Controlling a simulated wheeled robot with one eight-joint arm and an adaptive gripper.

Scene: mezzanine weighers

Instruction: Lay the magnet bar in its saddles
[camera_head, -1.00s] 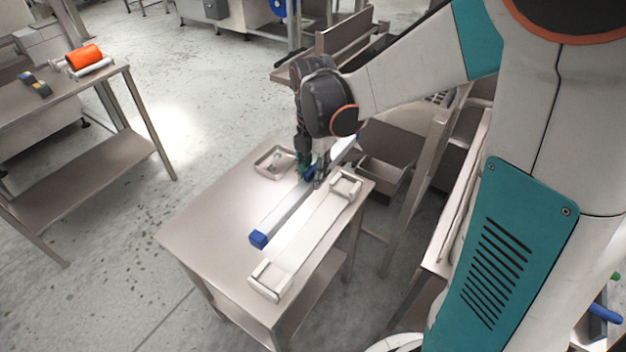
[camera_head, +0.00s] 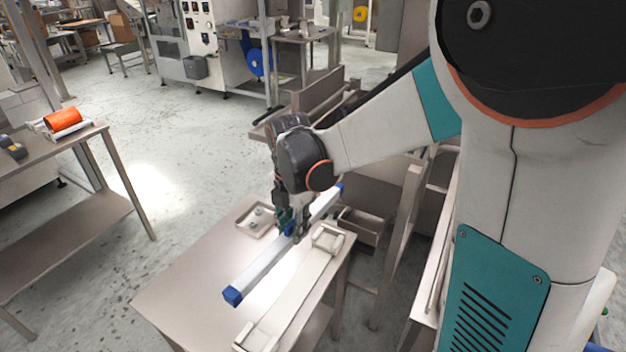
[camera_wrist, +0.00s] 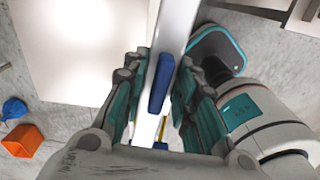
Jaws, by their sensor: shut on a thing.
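The magnet bar (camera_head: 262,268) is a long silver bar with blue end caps. My gripper (camera_head: 291,232) is shut on it toward its far end. In the wrist view, the bar (camera_wrist: 176,28) runs between my fingers, with a blue piece (camera_wrist: 161,82) on it at the grip. The bar appears to be a little above the table, left of the pale saddle rail (camera_head: 292,288) and roughly parallel to it. The far saddle (camera_head: 328,238) is empty. The near saddle (camera_head: 256,338) is at the bottom edge of the head view and partly cut off.
A shallow tray (camera_head: 240,232) with small items lies on the steel table (camera_head: 190,280), left of my gripper. An open bin (camera_head: 362,228) stands behind the table at right. Another table (camera_head: 90,150) at left holds an orange roll (camera_head: 62,119). Floor separates the tables.

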